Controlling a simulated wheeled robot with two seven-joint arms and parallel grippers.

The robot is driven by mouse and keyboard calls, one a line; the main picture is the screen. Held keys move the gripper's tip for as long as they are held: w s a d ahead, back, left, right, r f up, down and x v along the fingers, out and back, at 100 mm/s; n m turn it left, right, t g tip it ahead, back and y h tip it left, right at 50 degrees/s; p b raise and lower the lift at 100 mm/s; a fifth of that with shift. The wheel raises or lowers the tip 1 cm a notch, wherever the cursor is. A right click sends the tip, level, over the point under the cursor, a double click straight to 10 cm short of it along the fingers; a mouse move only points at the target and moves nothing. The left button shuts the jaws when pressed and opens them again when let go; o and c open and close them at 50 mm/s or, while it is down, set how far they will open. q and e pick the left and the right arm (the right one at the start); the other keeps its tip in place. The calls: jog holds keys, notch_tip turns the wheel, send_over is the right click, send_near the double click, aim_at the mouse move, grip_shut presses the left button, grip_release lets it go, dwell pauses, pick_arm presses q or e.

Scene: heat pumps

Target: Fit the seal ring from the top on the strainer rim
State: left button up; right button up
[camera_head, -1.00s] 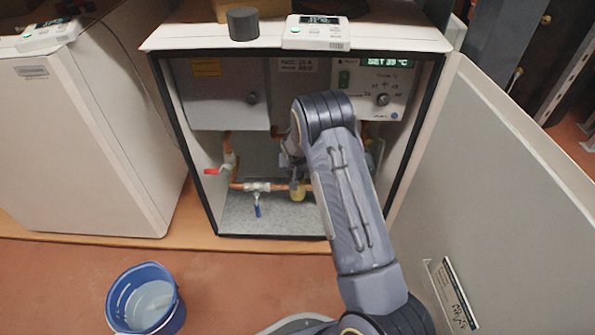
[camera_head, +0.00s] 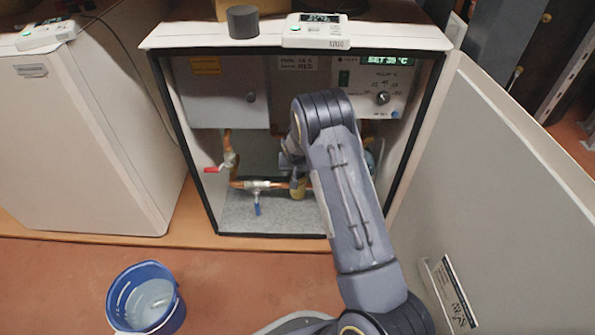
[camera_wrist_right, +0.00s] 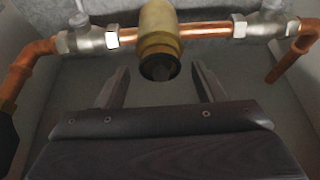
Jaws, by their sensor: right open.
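The brass strainer (camera_head: 298,188) sits on the copper pipe low inside the open cabinet, partly behind my right arm. In the right wrist view the strainer (camera_wrist_right: 159,38) points its round lower end at me, with a dark opening and rim. My right gripper (camera_wrist_right: 160,75) is open, with one finger on either side of that end and apart from it. No object shows clearly between the fingers. In the head view my right forearm hides this gripper. I cannot make out a separate seal ring; whether the dark rim includes one I cannot tell. My left gripper is not in view.
The cabinet door (camera_head: 490,190) stands open at the right. A blue bucket (camera_head: 169,318) is on the floor. A dark cylinder (camera_head: 242,23) stands on the cabinet top.

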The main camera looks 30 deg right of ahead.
jog(key=o, duration=0.3)
jog(key=p+v, duration=0.3)
jog(key=v, duration=0.4)
jog(key=shift+s+r+p, duration=0.15)
jog(key=shift+r+p, duration=0.2)
jog(key=shift+a, duration=0.15)
